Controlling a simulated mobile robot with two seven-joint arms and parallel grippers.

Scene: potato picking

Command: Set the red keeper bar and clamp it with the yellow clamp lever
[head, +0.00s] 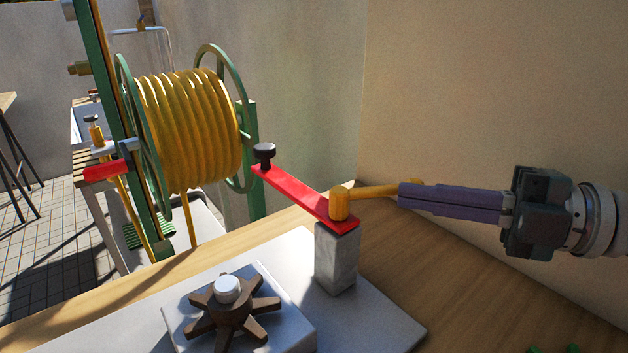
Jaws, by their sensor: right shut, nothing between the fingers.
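The red keeper bar (290,190) slants from a black knob (264,152) at its far left end to the top of a grey block (336,262). The yellow clamp lever (370,193) has its round hub on the bar's near end, above the block. Its handle points right, towards my right gripper (403,196). The gripper's purple fingers are shut and empty, with their tips at the handle's end; whether they touch it I cannot tell. A bit of yellow shows just behind the fingers. My left gripper is out of view.
A green reel (126,120) wound with yellow hose (195,130) stands beyond the bar's far end. A brown star-shaped handwheel (232,312) sits on a pale plate in front. A wooden bench (470,275) runs below, with a wall behind. Another red piece (104,171) is at left.

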